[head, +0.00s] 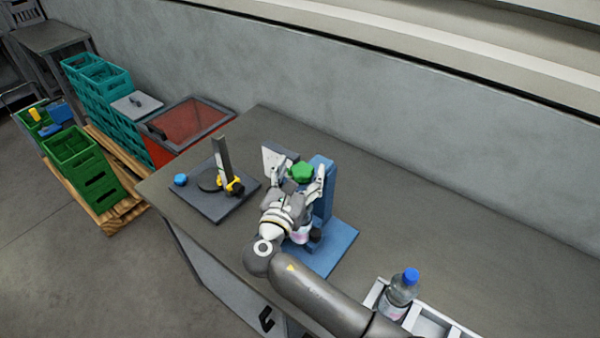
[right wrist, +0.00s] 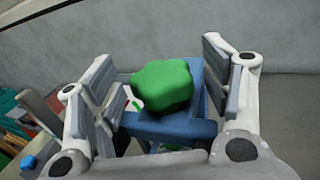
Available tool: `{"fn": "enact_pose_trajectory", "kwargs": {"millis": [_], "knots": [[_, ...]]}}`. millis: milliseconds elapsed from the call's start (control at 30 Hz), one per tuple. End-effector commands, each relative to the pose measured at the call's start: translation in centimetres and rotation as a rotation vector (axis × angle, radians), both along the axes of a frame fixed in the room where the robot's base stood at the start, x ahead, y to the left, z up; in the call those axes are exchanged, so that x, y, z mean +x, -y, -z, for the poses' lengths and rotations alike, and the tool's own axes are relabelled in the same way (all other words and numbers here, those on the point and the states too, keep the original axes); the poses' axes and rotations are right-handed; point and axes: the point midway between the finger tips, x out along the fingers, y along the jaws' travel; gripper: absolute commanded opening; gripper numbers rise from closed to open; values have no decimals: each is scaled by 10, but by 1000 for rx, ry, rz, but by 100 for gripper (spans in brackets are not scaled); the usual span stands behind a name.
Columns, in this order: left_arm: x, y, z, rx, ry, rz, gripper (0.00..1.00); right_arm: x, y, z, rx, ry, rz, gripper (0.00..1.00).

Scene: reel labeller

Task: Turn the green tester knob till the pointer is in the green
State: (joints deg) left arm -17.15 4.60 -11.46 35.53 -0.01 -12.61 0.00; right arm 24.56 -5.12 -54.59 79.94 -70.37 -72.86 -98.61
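The green knob (head: 301,173) is lobed and sits at the top of the blue tester stand (head: 322,205). It also shows in the right wrist view (right wrist: 161,86), between my fingers. My right gripper (head: 303,184) is open around the knob, one finger on each side, with gaps visible in the right wrist view (right wrist: 165,88). A white dial face (right wrist: 132,98) with green and red marks shows partly behind the knob and left finger. Its pointer cannot be read. My left gripper is not in view.
Left of the tester, a dark plate (head: 213,207) carries an upright post and a yellow part; a blue cap-like piece (head: 180,180) lies on it. A bottle with a blue cap (head: 402,288) stands in a white tray (head: 426,327) at front right. The bench right of the tester is clear.

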Motion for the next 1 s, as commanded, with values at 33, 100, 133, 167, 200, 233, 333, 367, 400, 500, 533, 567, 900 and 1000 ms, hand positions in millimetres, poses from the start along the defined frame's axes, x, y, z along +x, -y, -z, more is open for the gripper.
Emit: {"fn": "enact_pose_trajectory", "kwargs": {"millis": [33,100,133,167,200,233,333,367,400,500,533,567,900,1000], "knots": [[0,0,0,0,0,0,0,0,0,0,0,-1,0,71],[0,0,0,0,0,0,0,0,0,1,-1,-1,0,71],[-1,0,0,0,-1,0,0,0,0,1,-1,-1,0,71],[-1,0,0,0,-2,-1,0,0,0,1,-1,-1,0,71],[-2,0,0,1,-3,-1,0,-1,0,1,0,-1,-1,71],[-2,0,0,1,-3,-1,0,-3,-1,1,0,-1,-1,71],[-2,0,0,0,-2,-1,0,-12,-4,2,1,-3,-2,71],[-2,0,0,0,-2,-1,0,-16,-6,2,0,-3,-2,71],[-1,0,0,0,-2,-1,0,-23,-8,2,1,-4,-2,71],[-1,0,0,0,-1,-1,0,-43,-14,2,2,-4,-3,71],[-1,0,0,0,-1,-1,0,-50,-16,2,2,-4,-3,71],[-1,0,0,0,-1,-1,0,-56,-18,2,3,-4,-3,71],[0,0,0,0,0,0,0,-108,-34,1,1,-2,0,71],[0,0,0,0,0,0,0,-114,-35,1,1,-2,0,71]]}}
